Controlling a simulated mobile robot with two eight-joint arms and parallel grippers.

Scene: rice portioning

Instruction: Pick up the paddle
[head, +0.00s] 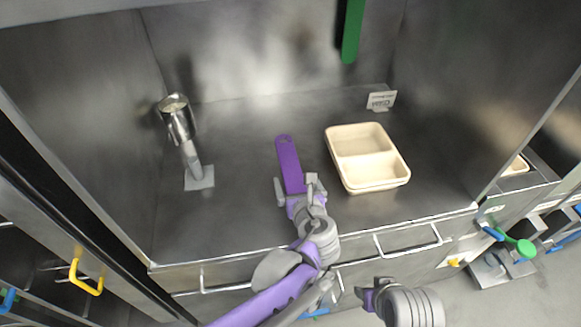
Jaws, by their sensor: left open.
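A long flat purple piece with a hole near its far end, which looks like the paddle (287,158), lies on the steel counter left of the middle. My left gripper (296,187) is at its near end, with one finger on each side of it. The fingers are apart, and I cannot tell whether they touch it. The gripper hides the near part of the paddle. My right gripper (370,292) is low in the picture, in front of the counter and away from the paddle. Its jaw opening is not clear.
A cream two-compartment container (341,168) stands right of the paddle. A metal scoop-like tool (178,118) stands in a grey holder (199,178) at the left. A small sign (381,100) and a hanging green strip (352,32) are at the back. Bare counter surrounds the paddle's far end.

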